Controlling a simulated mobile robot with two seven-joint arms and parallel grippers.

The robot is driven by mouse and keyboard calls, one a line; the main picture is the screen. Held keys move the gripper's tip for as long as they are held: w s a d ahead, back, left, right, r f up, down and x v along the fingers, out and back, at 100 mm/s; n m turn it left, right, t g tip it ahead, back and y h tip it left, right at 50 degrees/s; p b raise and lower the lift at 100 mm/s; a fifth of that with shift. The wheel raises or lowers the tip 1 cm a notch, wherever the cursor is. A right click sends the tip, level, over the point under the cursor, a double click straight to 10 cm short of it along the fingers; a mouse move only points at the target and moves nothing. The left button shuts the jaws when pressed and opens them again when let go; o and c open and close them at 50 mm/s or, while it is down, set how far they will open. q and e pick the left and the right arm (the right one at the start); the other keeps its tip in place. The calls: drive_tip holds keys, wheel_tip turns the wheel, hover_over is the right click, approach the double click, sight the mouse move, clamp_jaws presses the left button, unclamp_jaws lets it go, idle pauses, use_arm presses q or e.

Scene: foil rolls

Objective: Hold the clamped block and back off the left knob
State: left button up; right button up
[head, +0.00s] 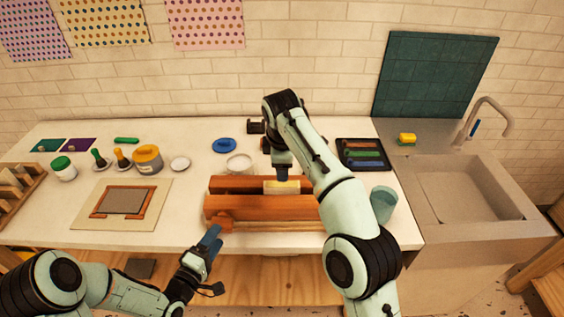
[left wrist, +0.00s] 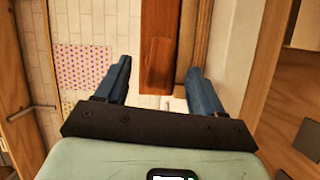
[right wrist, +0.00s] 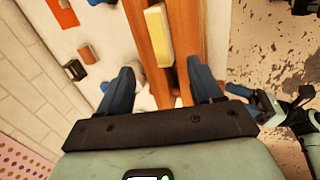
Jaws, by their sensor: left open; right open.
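A wooden clamp with two long red-brown jaws (head: 250,207) lies near the counter's front edge. A pale yellow block (head: 282,187) sits between the jaws; it also shows in the right wrist view (right wrist: 158,36). The orange-brown left knob (head: 222,222) is at the clamp's front left end. My left gripper (head: 212,234) is open and empty, just in front of the knob; whether they touch is unclear. In the left wrist view the clamp's wood (left wrist: 159,45) lies ahead between the spread fingers. My right gripper (head: 283,174) is open above the block, fingers pointing down.
A framed panel (head: 125,201) lies on a board at left, with jars and bottles behind it. A white dish (head: 239,164) stands behind the clamp. A black tool tray (head: 362,154) and a teal cup (head: 383,204) are at right, before the sink (head: 460,195).

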sight(282, 185)
drive_tip(key=x, duration=1.2)
drive_tip(key=shift+a, duration=0.2)
drive_tip(key=shift+r, duration=0.1)
clamp_jaws()
